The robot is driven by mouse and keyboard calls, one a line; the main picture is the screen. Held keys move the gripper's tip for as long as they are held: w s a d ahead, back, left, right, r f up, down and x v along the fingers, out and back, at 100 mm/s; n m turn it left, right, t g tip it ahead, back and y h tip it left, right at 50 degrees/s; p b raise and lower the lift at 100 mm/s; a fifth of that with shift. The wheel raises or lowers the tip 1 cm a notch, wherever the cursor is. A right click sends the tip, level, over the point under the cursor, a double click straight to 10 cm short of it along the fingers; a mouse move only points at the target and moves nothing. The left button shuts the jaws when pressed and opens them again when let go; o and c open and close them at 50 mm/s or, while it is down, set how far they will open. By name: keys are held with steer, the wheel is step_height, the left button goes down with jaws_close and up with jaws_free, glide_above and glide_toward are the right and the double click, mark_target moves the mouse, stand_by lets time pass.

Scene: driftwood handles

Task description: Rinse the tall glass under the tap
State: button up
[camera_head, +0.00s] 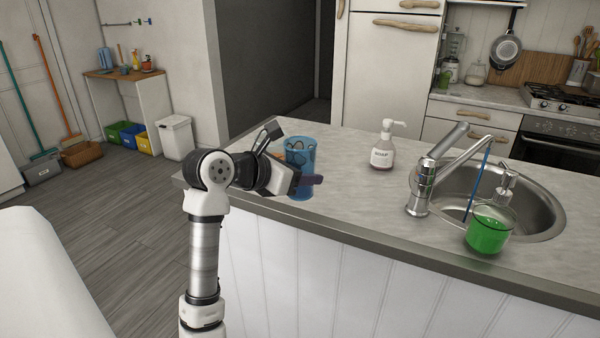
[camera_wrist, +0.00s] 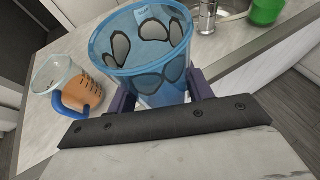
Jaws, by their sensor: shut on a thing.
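The tall glass (camera_head: 307,148) is see-through blue with dark rounded shapes on it. It stands upright over the left end of the counter in the head view. I cannot tell whether its base touches the counter. My gripper (camera_head: 300,181) is shut on its side. In the wrist view the glass (camera_wrist: 138,45) sits between the two purple fingers (camera_wrist: 163,97), open rim up. The silver tap (camera_head: 424,178) stands at the sink (camera_head: 545,205) on the right of the counter. A thin blue line (camera_head: 478,180) runs down from its spout; I cannot tell whether it is water.
A soap bottle (camera_head: 383,150) stands between the glass and the tap. A green dispenser (camera_head: 488,230) stands at the sink's front edge. In the wrist view an orange mug with a blue handle (camera_wrist: 84,90) and a clear bowl-like vessel (camera_wrist: 52,72) are left of the glass.

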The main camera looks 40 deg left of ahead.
steer(key=w+d+f+m+h, duration=0.1)
steer(key=w+d+f, duration=0.1)
steer(key=d+f, duration=1.1)
steer(key=w+d+f+m+h, duration=0.1)
steer(key=d+f, duration=1.2)
steer(key=f, duration=1.3)
steer(key=w+d+f+m+g+h, duration=0.1)
steer(key=w+d+f+h, duration=0.1)
steer(key=d+f, duration=1.1)
step_height(320, 180, down, 6)
steer(key=shift+w+d+f+m, duration=0.2)
steer(key=shift+w+m, duration=0.1)
steer(key=shift+m, duration=0.1)
